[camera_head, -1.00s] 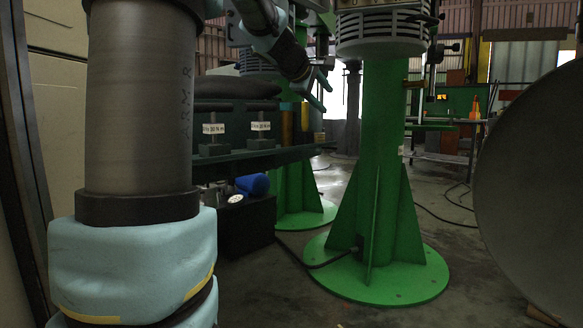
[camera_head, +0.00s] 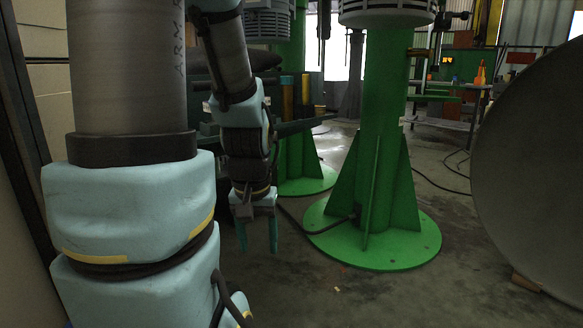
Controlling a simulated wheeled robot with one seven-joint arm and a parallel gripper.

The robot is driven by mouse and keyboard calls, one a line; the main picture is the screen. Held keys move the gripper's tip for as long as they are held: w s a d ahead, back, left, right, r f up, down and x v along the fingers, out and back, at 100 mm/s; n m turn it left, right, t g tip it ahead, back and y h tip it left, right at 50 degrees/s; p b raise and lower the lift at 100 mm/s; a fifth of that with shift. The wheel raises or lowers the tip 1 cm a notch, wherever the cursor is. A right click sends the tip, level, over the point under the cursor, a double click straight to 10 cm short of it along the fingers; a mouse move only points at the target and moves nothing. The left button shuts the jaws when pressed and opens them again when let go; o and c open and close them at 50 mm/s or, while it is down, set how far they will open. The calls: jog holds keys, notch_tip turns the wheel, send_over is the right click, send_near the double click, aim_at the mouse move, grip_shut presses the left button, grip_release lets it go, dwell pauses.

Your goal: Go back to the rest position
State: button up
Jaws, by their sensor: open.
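My gripper (camera_head: 258,236) hangs at the end of my arm in the lower middle-left of the head view. Its two green fingers point down and stand apart with nothing between them. It is over the bare floor, in front of the dark shelf and left of the green column base. My upper arm with its pale blue padding fills the left side of the view.
A green column (camera_head: 378,130) stands on a round base (camera_head: 400,252) right of my gripper. A second green column base (camera_head: 305,183) is behind. A large grey disc (camera_head: 535,170) is at the right edge. Concrete floor (camera_head: 340,295) is free in front.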

notch_tip(320, 180, up, 34)
jog(key=p, duration=3.1)
jog(key=shift+f+p, duration=0.2)
jog(key=shift+p, duration=0.2)
